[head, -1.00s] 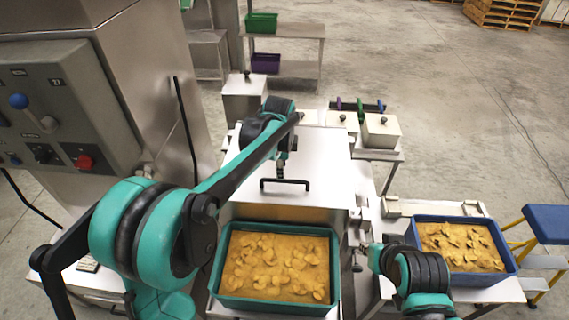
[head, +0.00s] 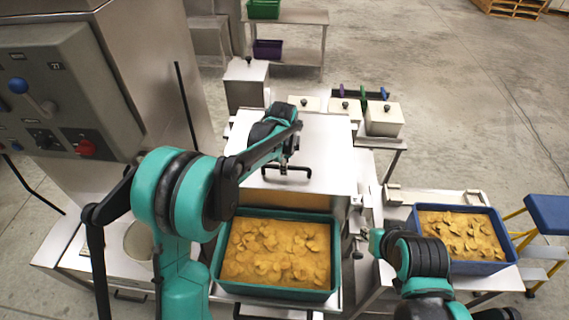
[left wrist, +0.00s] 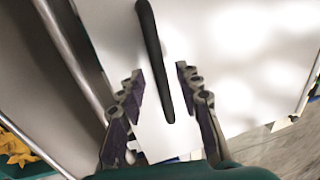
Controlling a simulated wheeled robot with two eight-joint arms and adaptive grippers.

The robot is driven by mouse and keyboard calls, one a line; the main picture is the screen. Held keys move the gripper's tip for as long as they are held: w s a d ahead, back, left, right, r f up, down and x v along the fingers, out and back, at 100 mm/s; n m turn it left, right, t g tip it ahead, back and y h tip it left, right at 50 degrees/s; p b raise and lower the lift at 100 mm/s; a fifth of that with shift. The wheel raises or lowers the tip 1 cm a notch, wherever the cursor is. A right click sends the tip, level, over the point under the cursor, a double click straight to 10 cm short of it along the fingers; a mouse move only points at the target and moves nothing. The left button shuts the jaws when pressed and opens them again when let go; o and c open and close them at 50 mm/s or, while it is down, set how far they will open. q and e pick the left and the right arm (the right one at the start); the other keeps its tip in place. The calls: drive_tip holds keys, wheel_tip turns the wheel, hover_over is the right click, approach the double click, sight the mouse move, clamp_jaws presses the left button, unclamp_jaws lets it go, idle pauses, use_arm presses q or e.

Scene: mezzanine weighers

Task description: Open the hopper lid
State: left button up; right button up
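The hopper lid (head: 310,135) is a pale steel panel, sloping and closed, in the middle of the head view. Its black bar handle (head: 300,168) is near the front edge. My left gripper (head: 285,166) is at the handle, seen from above and partly hidden by its own wrist. In the left wrist view, the left gripper (left wrist: 160,85) is open. The black handle (left wrist: 153,50) runs lengthwise between its two fingers, with gaps on both sides.
A teal tub (head: 333,262) of yellow chips stands below the lid's front edge. A blue tub (head: 503,245) of chips stands at right. A control panel (head: 60,95) is at left. Lidded steel boxes (head: 383,120) stand behind at right.

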use_arm(q)
clamp_jaws()
drive_tip(key=shift+r, duration=0.1)
drive_tip(key=w+r+p, duration=0.5)
drive_tip(key=r+p, duration=0.1)
drive_tip(key=r, duration=0.4)
drive_tip(key=w+r+g+p, duration=0.1)
drive_tip(key=w+r+p, duration=0.4)
drive_tip(key=r, duration=0.5)
drive_tip(key=shift+p, duration=0.45)
